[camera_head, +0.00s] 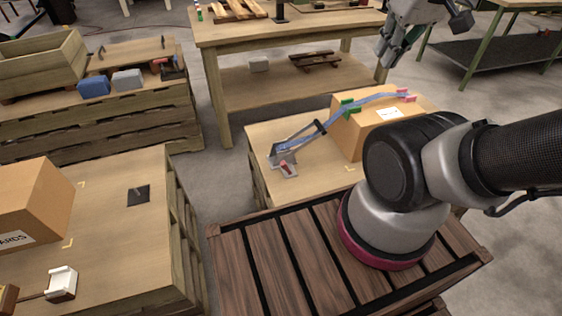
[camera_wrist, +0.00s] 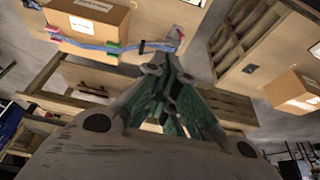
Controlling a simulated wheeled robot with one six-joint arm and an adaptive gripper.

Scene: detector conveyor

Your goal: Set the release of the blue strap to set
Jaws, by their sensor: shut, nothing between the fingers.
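The blue strap (camera_head: 375,99) runs over a cardboard box (camera_head: 352,133), across a green and a pink corner piece, and down to a grey metal anchor (camera_head: 282,157) on the tabletop. A black bar-like piece (camera_head: 320,127) sits on the strap's slanting part. A red tab (camera_head: 287,168) shows at the anchor; its setting is too small to read. In the wrist view the strap (camera_wrist: 85,43) and box (camera_wrist: 92,14) lie at the upper left. My gripper (camera_head: 384,56) is shut and empty, raised in the air behind and above the box, apart from the strap.
The wooden table (camera_head: 258,132) under the box has free room at its front left. Another table (camera_head: 105,235) at left carries a box and a black plate with a lever (camera_head: 138,194). A workbench (camera_head: 230,35) stands behind.

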